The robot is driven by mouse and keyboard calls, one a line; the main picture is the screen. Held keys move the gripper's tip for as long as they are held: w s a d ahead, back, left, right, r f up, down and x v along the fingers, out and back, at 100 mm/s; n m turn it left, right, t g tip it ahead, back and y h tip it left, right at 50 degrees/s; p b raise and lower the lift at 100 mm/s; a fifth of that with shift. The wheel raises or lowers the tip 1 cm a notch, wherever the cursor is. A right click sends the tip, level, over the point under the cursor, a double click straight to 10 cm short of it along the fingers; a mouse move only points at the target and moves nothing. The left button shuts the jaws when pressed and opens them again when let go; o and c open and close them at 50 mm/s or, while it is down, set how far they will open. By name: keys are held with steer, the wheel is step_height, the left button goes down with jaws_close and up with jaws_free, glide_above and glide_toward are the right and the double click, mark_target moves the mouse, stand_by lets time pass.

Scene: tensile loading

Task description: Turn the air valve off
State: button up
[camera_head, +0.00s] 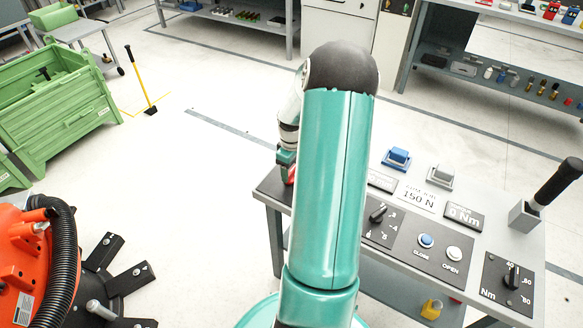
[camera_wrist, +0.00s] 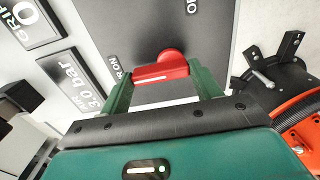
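The red air valve handle (camera_wrist: 160,70) shows in the wrist view on a dark panel (camera_wrist: 150,30). It lies nearly level, its left end near a label ending in "ON". A rounded red hub stands at its upper right. My gripper (camera_wrist: 165,82) has its two green fingers spread wide, one by each end of the handle. I cannot tell whether either finger touches it. In the head view my gripper (camera_head: 287,160) is at the left end of the bench, mostly hidden by my arm, with a bit of red (camera_head: 291,175) just below it.
A display (camera_wrist: 80,88) beside the valve reads 3.0 bar. The control bench (camera_head: 415,225) carries a knob (camera_head: 377,212), blue (camera_head: 426,241) and white (camera_head: 454,254) buttons, and a black-handled lever (camera_head: 555,185). An orange machine (camera_head: 25,250) stands lower left. Open floor (camera_head: 190,200) lies between.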

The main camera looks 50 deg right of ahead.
steer(key=shift+c, duration=1.4)
steer(key=shift+m, duration=0.4)
steer(key=m, duration=0.3)
steer(key=shift+s, duration=0.25)
steer(key=m, duration=0.5)
steer(key=shift+s+a, duration=0.15)
steer(key=shift+s, duration=0.1)
steer(key=m, duration=0.4)
steer(key=shift+s+a+m, duration=0.2)
steer(key=shift+a+m, duration=0.05)
steer(key=shift+m, duration=0.05)
steer(key=shift+s+a+m, duration=0.1)
steer(key=shift+a+m, duration=0.05)
steer(key=shift+m, duration=0.95)
steer(key=shift+a+m, duration=0.1)
steer(key=shift+m, duration=1)
steer(key=o, duration=1)
